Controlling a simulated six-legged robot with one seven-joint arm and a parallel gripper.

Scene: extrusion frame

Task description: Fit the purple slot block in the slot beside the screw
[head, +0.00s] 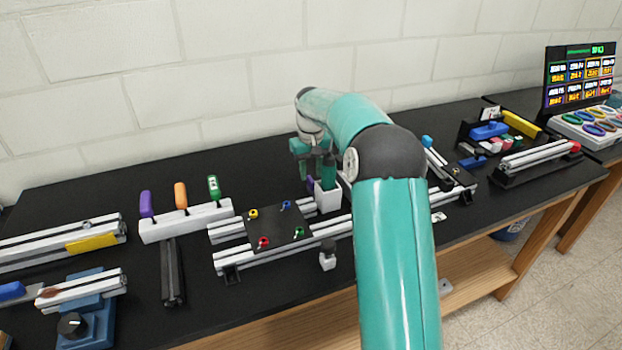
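My gripper (314,172) points down above the far rail of the extrusion frame (340,226), right of a black plate (262,226). A small purple piece (310,183) shows beside the fingers, mostly hidden; it may be the purple slot block. A white block or cup (327,198) is directly below the fingers. Whether they touch or hold either one cannot be told. The plate carries a yellow screw (253,213), a blue screw (286,205), a red screw (263,242) and a green screw (299,231). My arm hides part of the frame on the right.
A white rack (187,222) holds purple, orange and green handles on the left. More rails (62,243) and a blue fixture (88,320) are at far left. A small grey-white piece (327,256) is at the near rail. Blocks and a rail stand right. The back left table is clear.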

